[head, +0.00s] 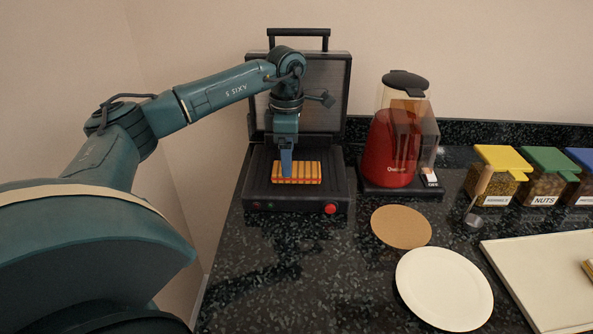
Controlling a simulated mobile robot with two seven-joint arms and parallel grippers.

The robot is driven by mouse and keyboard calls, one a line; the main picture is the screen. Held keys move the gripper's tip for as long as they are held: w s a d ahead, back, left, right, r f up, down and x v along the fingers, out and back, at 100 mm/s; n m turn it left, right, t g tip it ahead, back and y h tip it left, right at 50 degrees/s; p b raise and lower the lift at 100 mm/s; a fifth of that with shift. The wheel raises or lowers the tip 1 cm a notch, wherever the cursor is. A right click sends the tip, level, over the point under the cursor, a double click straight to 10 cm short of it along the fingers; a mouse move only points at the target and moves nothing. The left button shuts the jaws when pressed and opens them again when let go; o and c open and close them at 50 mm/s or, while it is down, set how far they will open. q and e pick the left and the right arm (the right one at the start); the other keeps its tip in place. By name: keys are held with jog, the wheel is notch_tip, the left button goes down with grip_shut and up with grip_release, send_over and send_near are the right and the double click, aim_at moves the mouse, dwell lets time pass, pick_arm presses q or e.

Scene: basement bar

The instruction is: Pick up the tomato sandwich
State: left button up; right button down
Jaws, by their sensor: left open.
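The tomato sandwich (309,173), an orange-brown striped slab as seen from here, lies flat on the lower plate of the open panini press (258,191). My left gripper (286,172) points straight down over the left part of the sandwich. Its blue fingers reach to about the sandwich's top and hide a little of it. The left gripper is open; whether the fingers touch the sandwich cannot be told. My right gripper is not in view.
A cork mat (401,227) and a white plate (444,289) lie in front. A cutting board (540,275) and lidded jars (497,172) are at the right. The press's raised lid (330,95) stands behind the gripper.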

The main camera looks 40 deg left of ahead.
pick_arm(q)
jog(key=shift+f, duration=1.5)
jog(key=shift+c, duration=0.2)
jog(key=c, duration=1.1)
jog(key=shift+c, duration=0.3)
jog(key=shift+w+r, duration=0.1)
jog(key=shift+r, duration=0.05)
notch_tip(320, 180, up, 10)
